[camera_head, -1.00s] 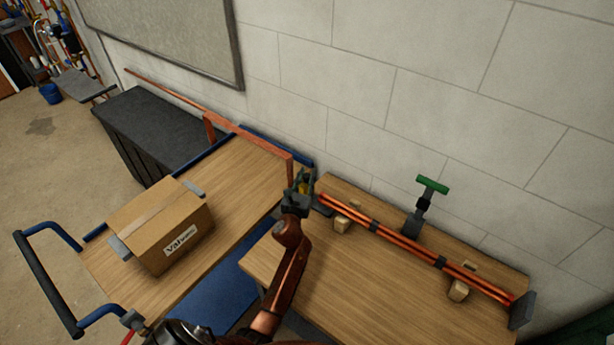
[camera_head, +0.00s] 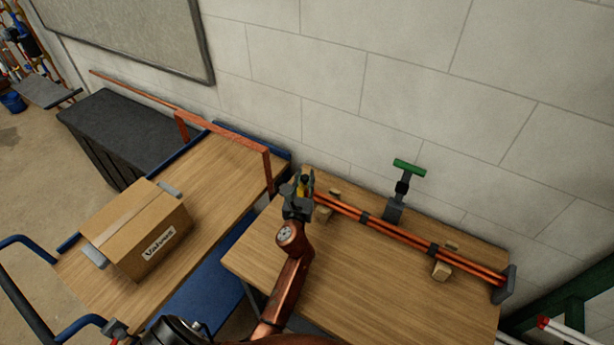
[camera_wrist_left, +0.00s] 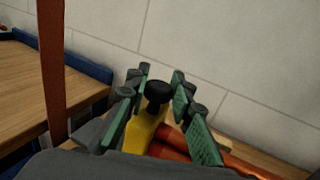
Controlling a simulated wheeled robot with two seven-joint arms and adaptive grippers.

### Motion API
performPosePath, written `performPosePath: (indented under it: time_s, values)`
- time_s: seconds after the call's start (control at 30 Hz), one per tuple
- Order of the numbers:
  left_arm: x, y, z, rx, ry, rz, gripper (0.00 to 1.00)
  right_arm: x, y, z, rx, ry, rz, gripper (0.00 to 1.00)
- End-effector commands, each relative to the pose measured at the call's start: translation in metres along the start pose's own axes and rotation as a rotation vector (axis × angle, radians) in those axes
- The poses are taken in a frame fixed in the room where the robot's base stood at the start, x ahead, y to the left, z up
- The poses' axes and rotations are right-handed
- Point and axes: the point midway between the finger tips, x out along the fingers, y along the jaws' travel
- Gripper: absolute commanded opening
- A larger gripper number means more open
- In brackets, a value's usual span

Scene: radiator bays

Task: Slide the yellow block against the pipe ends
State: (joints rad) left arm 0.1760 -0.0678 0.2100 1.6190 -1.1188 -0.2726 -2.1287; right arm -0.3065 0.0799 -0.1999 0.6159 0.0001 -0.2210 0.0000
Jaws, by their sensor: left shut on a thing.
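The yellow block (camera_head: 303,185) stands at the left end of the workbench, and its black knob shows on top in the left wrist view. In that view the block (camera_wrist_left: 143,131) is between the green-padded fingers of my left gripper (camera_wrist_left: 160,97), which is shut on it. My left gripper also shows in the head view (camera_head: 301,190). The copper pipes (camera_head: 400,234) lie side by side, with their left ends close to the block. The gripper partly hides the block, and I cannot tell whether it touches the pipe ends. My right gripper is not in view.
Wooden supports (camera_head: 441,271) hold the pipes, and a green-handled clamp (camera_head: 397,195) stands behind them. A grey end stop (camera_head: 505,284) is at their right end. A trolley with a cardboard box (camera_head: 140,228) and an orange-red frame (camera_head: 225,132) is at left. The bench front is clear.

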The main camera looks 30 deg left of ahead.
Motion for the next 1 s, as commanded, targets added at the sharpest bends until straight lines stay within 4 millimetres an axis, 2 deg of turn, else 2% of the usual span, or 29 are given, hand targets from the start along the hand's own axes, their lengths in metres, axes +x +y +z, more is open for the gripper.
performPosePath:
  time_s: [0.07, 0.1, 0.33, 0.6, 0.73, 0.87, 1.0]
  values:
    - [-0.001, -0.001, -0.002, -0.002, 0.003, -0.002, 0.0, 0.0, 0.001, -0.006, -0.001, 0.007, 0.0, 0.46]
    - [-0.001, -0.001, -0.002, -0.002, 0.003, -0.002, 0.23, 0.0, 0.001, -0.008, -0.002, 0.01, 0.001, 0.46]
    - [0.0, -0.001, -0.001, -0.001, 0.002, -0.002, 0.39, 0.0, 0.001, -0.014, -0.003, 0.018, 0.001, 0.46]
    - [0.0, -0.001, -0.001, 0.0, 0.001, -0.001, 0.4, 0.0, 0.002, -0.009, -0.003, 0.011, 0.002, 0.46]
    - [-0.007, 0.0, -0.001, 0.001, 0.001, -0.001, 0.4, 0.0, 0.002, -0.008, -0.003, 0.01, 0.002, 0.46]
    - [-0.028, 0.0, -0.002, 0.003, 0.003, -0.001, 0.4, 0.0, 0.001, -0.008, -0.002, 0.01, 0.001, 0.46]
    - [-0.058, 0.0, -0.002, 0.0, 0.003, -0.001, 0.4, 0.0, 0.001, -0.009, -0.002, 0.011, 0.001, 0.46]
